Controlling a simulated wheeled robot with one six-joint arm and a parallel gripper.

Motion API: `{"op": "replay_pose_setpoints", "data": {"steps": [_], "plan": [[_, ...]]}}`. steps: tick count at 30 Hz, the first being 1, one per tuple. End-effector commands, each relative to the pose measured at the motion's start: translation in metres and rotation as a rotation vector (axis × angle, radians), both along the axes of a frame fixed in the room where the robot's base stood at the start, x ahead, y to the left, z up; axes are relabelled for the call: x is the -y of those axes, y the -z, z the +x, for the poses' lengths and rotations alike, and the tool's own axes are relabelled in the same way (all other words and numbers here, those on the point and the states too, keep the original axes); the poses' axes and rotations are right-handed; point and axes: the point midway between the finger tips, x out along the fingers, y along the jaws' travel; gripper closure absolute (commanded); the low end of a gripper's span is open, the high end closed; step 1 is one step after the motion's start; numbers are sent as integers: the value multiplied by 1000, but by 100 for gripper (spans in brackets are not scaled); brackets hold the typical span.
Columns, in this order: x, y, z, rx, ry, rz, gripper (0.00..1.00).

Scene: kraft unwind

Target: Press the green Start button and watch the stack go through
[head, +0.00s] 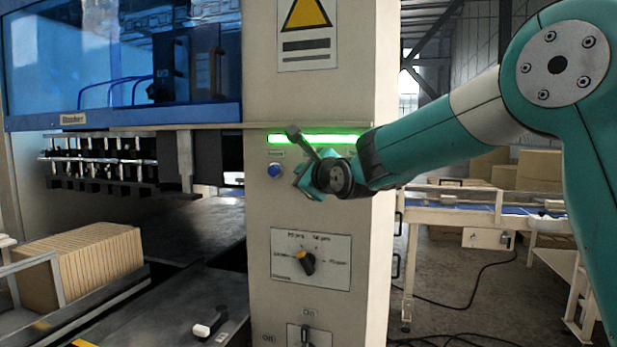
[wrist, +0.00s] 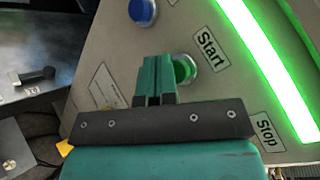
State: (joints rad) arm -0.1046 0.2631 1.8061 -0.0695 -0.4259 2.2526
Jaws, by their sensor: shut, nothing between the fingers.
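The green Start button (wrist: 184,69) shows in the wrist view, with its "Start" label (wrist: 210,46) to its right. My gripper (wrist: 155,60) is shut and empty, and its fingertips overlap the left side of the button in that view. I cannot tell whether they touch it. In the head view my gripper (head: 300,178) is in front of the machine's pale column (head: 262,215), and the Start button is hidden behind it. The stack of brown sheets (head: 85,262) stands at the lower left, at the machine's infeed.
A blue button (head: 274,170) sits left of my gripper, below a lit green strip (head: 320,139). A "Stop" label (wrist: 267,130) is at the lower right of the wrist view. A rotary selector (head: 307,262) is lower on the column. A conveyor (head: 470,205) stands behind.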

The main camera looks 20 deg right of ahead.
Motion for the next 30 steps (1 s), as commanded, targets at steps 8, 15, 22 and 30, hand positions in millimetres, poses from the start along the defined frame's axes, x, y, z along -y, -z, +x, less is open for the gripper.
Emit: {"op": "replay_pose_setpoints", "data": {"steps": [8,15,22,30], "plan": [[-3,0,-4,-1,-1,1,100],[-7,1,-9,2,-2,1,100],[-21,2,-28,1,-4,1,100],[-32,1,-44,1,-3,1,100]]}}
